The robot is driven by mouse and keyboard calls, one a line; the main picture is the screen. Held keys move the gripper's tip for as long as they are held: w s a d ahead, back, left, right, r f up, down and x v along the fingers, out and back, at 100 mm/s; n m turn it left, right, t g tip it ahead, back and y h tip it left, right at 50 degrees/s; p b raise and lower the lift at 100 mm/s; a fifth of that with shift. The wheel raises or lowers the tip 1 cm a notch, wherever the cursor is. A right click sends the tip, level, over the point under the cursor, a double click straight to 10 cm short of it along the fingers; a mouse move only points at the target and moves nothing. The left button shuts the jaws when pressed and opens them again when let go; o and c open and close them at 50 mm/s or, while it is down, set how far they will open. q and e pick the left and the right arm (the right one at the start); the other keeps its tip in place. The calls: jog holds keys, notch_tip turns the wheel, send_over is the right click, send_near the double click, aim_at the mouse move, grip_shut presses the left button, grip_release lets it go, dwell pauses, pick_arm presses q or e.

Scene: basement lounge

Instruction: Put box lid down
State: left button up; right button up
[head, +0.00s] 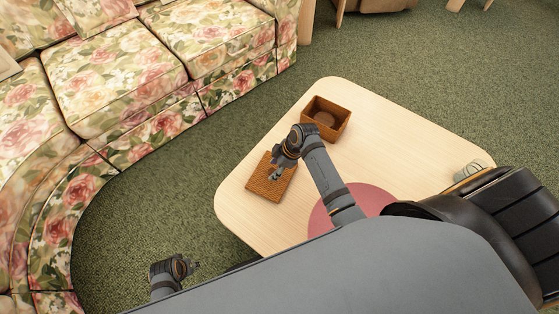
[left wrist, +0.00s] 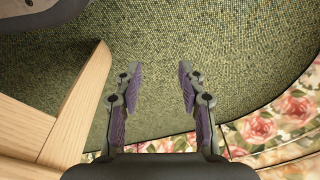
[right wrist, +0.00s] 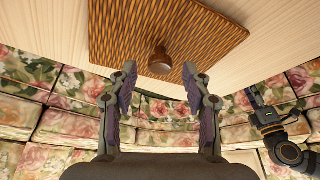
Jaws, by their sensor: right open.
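The box lid (head: 264,187) is a flat brown woven square lying on the light wooden table. In the right wrist view the lid (right wrist: 205,32) shows a round brown knob (right wrist: 160,62) at its middle. My right gripper (head: 275,174) is over the lid in the head view. In the right wrist view the right gripper (right wrist: 160,82) is open, with the knob beyond and between its fingertips, not gripped. The open woven box (head: 343,123) stands on the table behind the right gripper, with a dark round thing inside.
The table (head: 390,135) has a pink round mat (head: 375,197) near my side and a ribbed glass-like item (head: 468,171) at its right edge. A black chair (head: 515,210) stands at right. A floral sofa (head: 115,75) is at left. The table's far right is clear.

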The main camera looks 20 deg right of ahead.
pick_arm(q)
jog(key=s+a+f+p, duration=0.2)
jog(key=s+f+p, duration=0.1)
jog(key=s+f, duration=0.2)
jog(key=shift+s+f, duration=0.3)
jog(key=shift+f, duration=0.15)
pick_arm(e)
jog(key=v, duration=1.1)
